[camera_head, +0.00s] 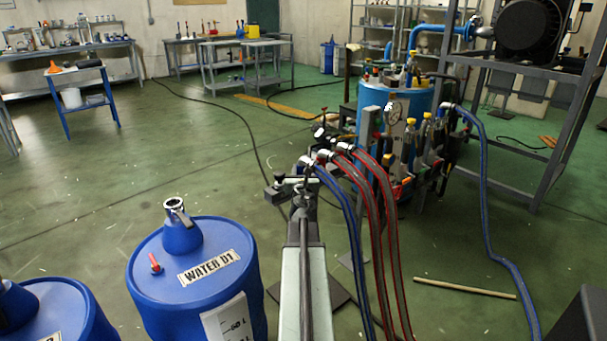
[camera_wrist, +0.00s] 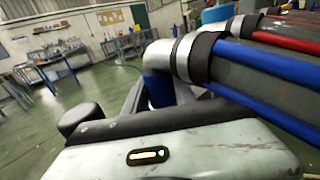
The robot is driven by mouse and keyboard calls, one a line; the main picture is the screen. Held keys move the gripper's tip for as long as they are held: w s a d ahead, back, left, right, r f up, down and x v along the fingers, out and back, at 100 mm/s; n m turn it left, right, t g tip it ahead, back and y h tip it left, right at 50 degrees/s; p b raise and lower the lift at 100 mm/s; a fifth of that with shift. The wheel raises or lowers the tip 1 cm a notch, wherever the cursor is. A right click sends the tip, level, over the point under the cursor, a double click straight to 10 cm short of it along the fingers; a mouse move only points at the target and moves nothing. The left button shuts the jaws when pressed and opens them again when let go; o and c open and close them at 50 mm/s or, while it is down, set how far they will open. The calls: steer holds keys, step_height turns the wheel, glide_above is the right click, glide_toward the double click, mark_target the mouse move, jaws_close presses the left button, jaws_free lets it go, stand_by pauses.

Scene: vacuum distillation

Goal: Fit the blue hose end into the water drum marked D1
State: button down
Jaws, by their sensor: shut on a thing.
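The blue drum labelled WATER D1 (camera_head: 165,275) stands at the lower left in the head view. Its raised neck has a metal-rimmed opening (camera_head: 174,204) on top. My gripper (camera_head: 300,187) is right of the drum, apart from it, and shut on the blue hose end (camera_head: 308,163). The hose end has a silver elbow, and the blue hose (camera_head: 347,215) trails down to the right. In the wrist view the hose end (camera_wrist: 190,52) shows its bent elbow, a dark collar and a blue part beyond my gripper (camera_wrist: 145,110). The exact grip contact is hidden.
Two red hoses (camera_head: 375,215) with metal ends run close beside the blue one. A second blue drum (camera_head: 70,310) stands at the lower left corner. A blue tank with fittings (camera_head: 395,100) stands behind. A stick (camera_head: 465,288) lies on the right floor.

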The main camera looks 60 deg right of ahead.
step_height(320, 180, up, 10)
steer(key=p, duration=1)
steer(key=shift+r, duration=0.1)
